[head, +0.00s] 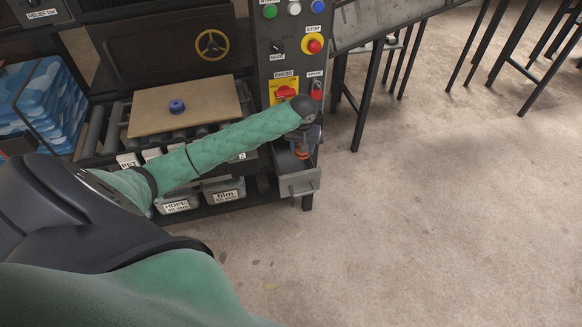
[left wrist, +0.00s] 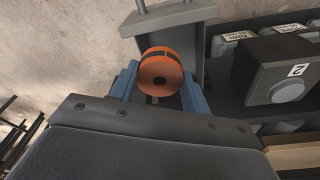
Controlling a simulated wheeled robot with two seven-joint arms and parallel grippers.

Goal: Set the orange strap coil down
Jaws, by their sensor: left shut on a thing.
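The orange strap coil (left wrist: 160,74) shows in the left wrist view between the two blue fingers of my left gripper (left wrist: 161,88), which is shut on it. In the head view a small orange part of the coil (head: 302,154) shows below my left wrist, over the open grey drawer (head: 300,184). The wrist hides most of the gripper there. I cannot tell whether the coil touches the drawer. My right gripper is not in view.
A brown board (head: 186,106) with a blue ring (head: 177,106) lies on rollers left of my forearm. Labelled bins (head: 224,192) stand below it. A control panel (head: 290,50) with buttons rises behind the drawer. The floor (head: 430,220) at right is clear.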

